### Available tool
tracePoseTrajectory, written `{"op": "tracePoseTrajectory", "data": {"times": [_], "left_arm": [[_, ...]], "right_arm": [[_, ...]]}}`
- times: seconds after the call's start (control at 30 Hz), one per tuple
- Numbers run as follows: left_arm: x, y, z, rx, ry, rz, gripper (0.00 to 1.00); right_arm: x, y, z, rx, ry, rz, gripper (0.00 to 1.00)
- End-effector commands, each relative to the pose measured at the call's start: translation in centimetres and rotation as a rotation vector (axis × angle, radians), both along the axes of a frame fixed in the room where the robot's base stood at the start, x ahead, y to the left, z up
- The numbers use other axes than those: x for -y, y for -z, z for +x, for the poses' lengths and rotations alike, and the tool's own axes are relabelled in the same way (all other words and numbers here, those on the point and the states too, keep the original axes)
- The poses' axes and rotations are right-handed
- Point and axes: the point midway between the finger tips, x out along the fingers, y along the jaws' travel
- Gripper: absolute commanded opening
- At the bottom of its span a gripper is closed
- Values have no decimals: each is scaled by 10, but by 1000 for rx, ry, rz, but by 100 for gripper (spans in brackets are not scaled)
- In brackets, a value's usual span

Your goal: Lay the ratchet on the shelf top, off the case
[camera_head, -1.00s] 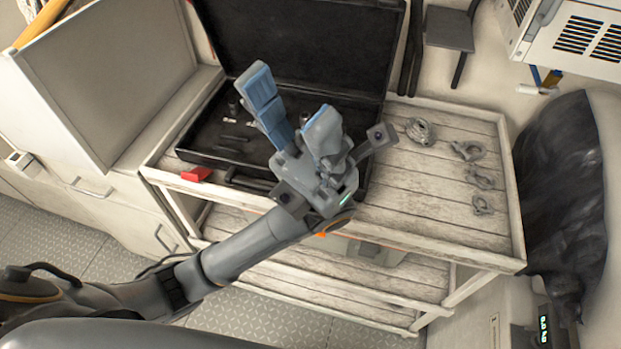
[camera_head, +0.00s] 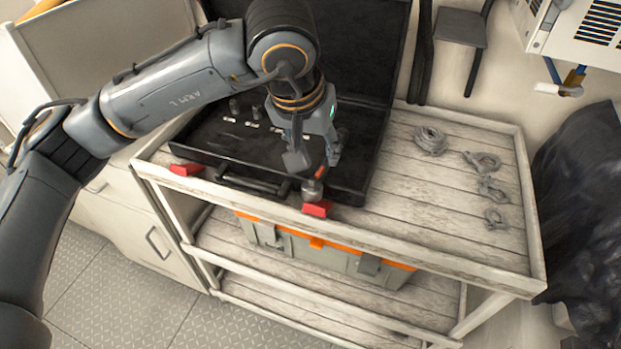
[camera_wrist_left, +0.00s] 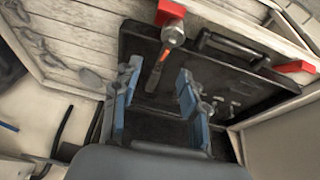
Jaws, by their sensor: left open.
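The ratchet (camera_head: 312,189) lies in the open black case (camera_head: 225,148) near its front right corner, its round metal head towards the front edge. An orange band shows on its handle. The ratchet also shows in the left wrist view (camera_wrist_left: 165,52), between the fingers' lines. My left gripper (camera_head: 315,158) points down over the case, open, with its fingers on either side of the handle; I cannot tell whether they touch it. In the left wrist view the gripper (camera_wrist_left: 157,80) holds nothing. My right gripper is out of view.
Red latches (camera_head: 318,209) sit on the case's front edge. The raised lid (camera_head: 365,50) stands behind. Several grey rope coils or shackles (camera_head: 430,140) lie along the shelf's right side. A raised rim borders the shelf. A grey-and-orange box (camera_head: 335,262) stands on the lower shelf.

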Motion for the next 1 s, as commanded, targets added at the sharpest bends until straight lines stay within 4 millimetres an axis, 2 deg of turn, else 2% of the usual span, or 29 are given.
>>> {"op": "tracePoseTrajectory", "data": {"times": [0.07, 0.17, 0.5, 0.77, 0.9, 1.0], "left_arm": [[-5, -3, 10, 46, 3, 26, 43], [-5, 4, 17, 58, 3, 34, 43], [3, 61, 39, 54, 3, 30, 43], [6, 78, 48, 52, 3, 29, 43], [10, 95, 59, 50, 3, 29, 43], [12, 109, 65, 52, 3, 29, 43]], "right_arm": [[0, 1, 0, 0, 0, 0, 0], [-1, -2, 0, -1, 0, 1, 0], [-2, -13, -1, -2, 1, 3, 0], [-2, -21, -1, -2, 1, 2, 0], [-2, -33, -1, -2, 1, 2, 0], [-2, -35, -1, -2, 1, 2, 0]]}}
